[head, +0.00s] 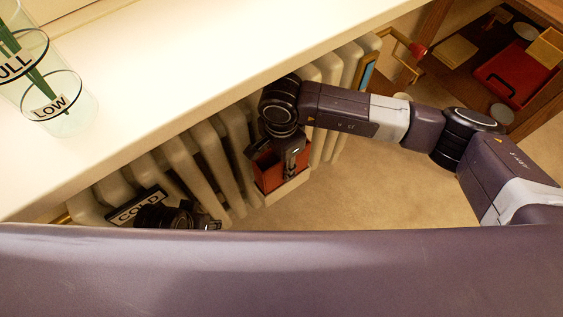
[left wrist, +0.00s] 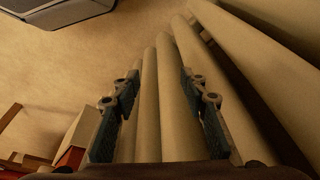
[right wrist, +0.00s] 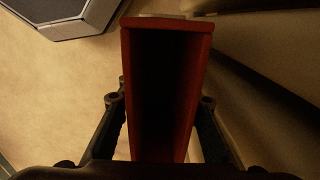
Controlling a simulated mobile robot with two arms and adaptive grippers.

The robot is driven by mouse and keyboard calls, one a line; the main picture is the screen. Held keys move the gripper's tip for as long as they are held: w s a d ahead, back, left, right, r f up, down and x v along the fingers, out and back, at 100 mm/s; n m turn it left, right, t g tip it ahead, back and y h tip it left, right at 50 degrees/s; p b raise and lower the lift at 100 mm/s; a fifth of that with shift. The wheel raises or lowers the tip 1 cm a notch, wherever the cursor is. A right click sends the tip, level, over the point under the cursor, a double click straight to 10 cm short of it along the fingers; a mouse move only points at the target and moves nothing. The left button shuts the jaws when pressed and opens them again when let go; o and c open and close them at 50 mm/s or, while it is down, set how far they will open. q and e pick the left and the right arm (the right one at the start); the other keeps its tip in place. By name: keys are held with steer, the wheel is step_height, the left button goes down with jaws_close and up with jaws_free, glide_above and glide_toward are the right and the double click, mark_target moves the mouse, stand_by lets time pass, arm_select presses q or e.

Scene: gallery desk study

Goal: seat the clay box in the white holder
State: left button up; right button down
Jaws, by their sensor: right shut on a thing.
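The clay box (head: 268,174) is a red-brown, open-topped box in front of the radiator. My right gripper (head: 290,158) is shut on it, with one finger on each side of the box (right wrist: 128,90) in the right wrist view. The white holder (head: 287,190) shows as a pale block right below the box. Whether the box sits inside it or just above it I cannot tell. In the left wrist view, a pale block (left wrist: 86,130) and a red part (left wrist: 70,158) show at lower left. My left gripper (left wrist: 160,95) is open and empty, facing the radiator columns.
A cream radiator (head: 205,150) stands under the white shelf (head: 190,60), close behind both grippers. A COLD sign (head: 136,205) is by the left gripper. Glass jars (head: 62,105) stand on the shelf. A wooden desk (head: 480,60) with a red tray is at upper right. Carpet in front is clear.

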arm_select(q)
steer(key=shift+w+r, duration=0.1)
steer(key=shift+r, duration=0.15)
arm_select(e)
steer(key=shift+f, duration=0.1)
stand_by(0.3)
steer(key=shift+f, duration=0.15)
steer(key=shift+f+b, duration=0.4)
steer(key=shift+b, duration=0.25)
steer(key=shift+f, duration=0.1)
arm_select(q)
steer(key=v, duration=0.5)
steer(key=shift+w, duration=0.1)
steer(key=shift+f+b, duration=0.25)
steer(key=shift+b, duration=0.05)
arm_select(e)
steer(key=shift+f, duration=0.15)
